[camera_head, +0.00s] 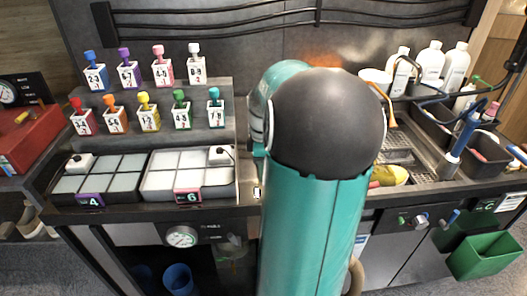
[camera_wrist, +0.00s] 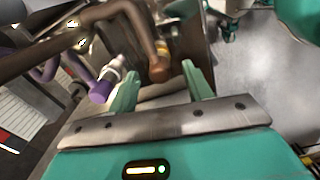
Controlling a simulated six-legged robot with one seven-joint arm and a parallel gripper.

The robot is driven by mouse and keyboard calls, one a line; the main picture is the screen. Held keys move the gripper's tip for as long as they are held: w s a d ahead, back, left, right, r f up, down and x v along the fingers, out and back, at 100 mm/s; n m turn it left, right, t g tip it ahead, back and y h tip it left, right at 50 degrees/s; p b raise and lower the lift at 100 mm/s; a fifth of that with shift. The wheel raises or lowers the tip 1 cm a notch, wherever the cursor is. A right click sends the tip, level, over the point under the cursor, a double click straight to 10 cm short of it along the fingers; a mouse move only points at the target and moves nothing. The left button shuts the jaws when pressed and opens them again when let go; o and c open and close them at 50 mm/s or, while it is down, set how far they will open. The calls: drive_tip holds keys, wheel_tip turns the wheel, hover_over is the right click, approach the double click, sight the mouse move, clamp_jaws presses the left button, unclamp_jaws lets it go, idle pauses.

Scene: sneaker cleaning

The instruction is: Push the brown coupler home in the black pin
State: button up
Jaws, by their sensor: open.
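In the wrist view, a brown hose runs in from the upper left and bends down to a rounded brown coupler (camera_wrist: 160,70). My gripper (camera_wrist: 162,68) is open, with one teal finger to the left of the coupler and one to the right. The coupler's end shows in the gap near the fingertips; I cannot tell whether either finger touches it. An orange-yellow fitting (camera_wrist: 163,48) shows just behind it. I cannot make out the black pin, or how the coupler sits on it. In the head view, my own arm hides the gripper and the coupler.
A purple coupler (camera_wrist: 100,92) on a purple hose sits by a white fitting, close to my left finger. In the head view, small fittings (camera_head: 421,219) line the counter front beside a green bin (camera_head: 485,255). Numbered bottles (camera_head: 145,111) and two trays (camera_head: 190,178) stand left.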

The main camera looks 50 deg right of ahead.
drive_tip(key=shift+f, duration=1.35)
drive_tip(key=shift+r, duration=0.1)
drive_tip(key=c, duration=1)
